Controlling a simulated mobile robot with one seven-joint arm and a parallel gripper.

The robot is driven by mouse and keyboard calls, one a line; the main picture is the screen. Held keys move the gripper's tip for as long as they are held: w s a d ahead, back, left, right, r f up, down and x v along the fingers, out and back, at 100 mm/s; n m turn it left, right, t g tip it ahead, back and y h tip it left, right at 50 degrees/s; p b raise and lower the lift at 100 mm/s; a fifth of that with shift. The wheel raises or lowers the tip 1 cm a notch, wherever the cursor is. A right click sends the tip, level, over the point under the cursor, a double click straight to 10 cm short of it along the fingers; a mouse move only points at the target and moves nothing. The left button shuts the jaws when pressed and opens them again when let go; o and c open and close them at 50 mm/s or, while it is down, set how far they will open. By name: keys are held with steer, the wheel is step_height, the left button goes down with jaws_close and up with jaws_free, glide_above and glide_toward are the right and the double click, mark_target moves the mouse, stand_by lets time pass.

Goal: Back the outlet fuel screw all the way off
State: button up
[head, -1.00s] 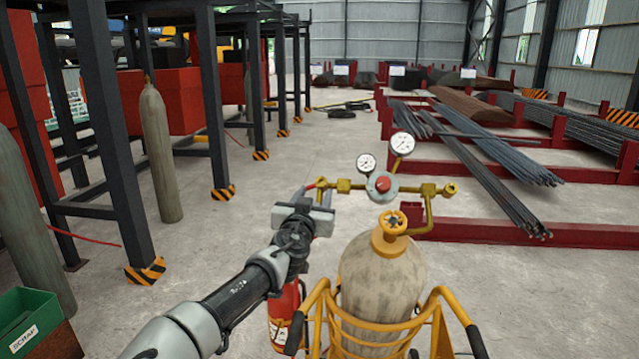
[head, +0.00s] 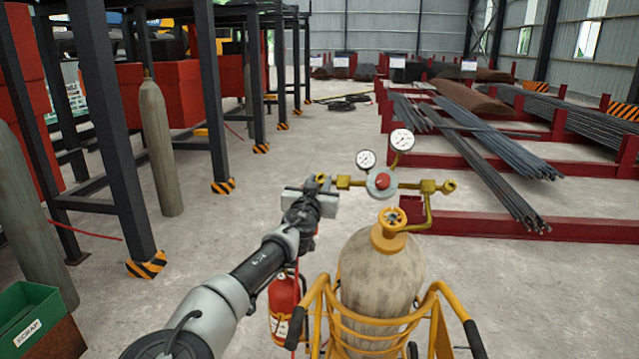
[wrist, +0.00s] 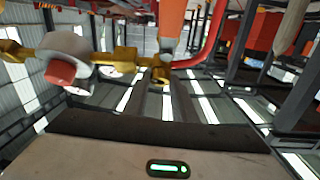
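A brass regulator with a red centre knob (head: 382,180) and two white gauges sits above a beige gas cylinder (head: 380,275). Its left outlet arm (head: 344,182) ends at a brass fitting (head: 322,178), just beyond my gripper (head: 318,190). In the wrist view the regulator's red knob (wrist: 62,72) shows at left, and the brass outlet end (wrist: 160,72) lies beyond the gripper's body. A red hose (wrist: 208,45) curves beside this end, and an orange piece (wrist: 172,18) hangs over it.
The cylinder stands in a yellow cart (head: 440,310) with black-gripped handles. A red extinguisher (head: 284,305) is at its left, below my arm. A black steel rack (head: 120,180) stands at left, rebar bundles (head: 500,185) at right. The floor between is open.

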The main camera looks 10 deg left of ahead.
steer(key=shift+d+f+n+y+b, duration=0.1)
steer(key=shift+n+y+b, duration=0.2)
steer(key=shift+n+b, duration=0.2)
steer(key=n+y+b, duration=0.2)
steer(key=b, duration=0.1)
steer(key=n+b, duration=0.1)
steer(key=b, duration=0.1)
steer(key=shift+d+f+n+y, duration=0.1)
steer(key=shift+d+n+y, duration=0.2)
steer(key=shift+y, duration=0.1)
steer(key=shift+d+n+y+b, duration=0.1)
steer(key=shift+n+y+b, duration=0.5)
steer(key=shift+n+b, duration=0.45)
steer(key=shift+d+r+n+g+y+b, duration=0.1)
steer(key=shift+r+n+g+y+b, duration=0.25)
steer(key=shift+n+g+y+b, duration=0.25)
steer(key=shift+r+n+g+y+p, duration=0.2)
steer(key=shift+n+y+p, duration=0.2)
steer(key=shift+n, duration=0.35)
steer(key=shift+r+n+g+y+p, duration=0.1)
steer(key=shift+n+g+y+p, duration=0.1)
steer(key=shift+n+y+p, duration=0.35)
steer(key=shift+w+f+n, duration=0.1)
steer(key=shift+f+n, duration=0.05)
steer(key=shift+n, duration=0.5)
steer(key=shift+f+n+g+p, duration=0.1)
steer(key=shift+n+g+p, duration=0.2)
steer(key=shift+g+p, duration=0.1)
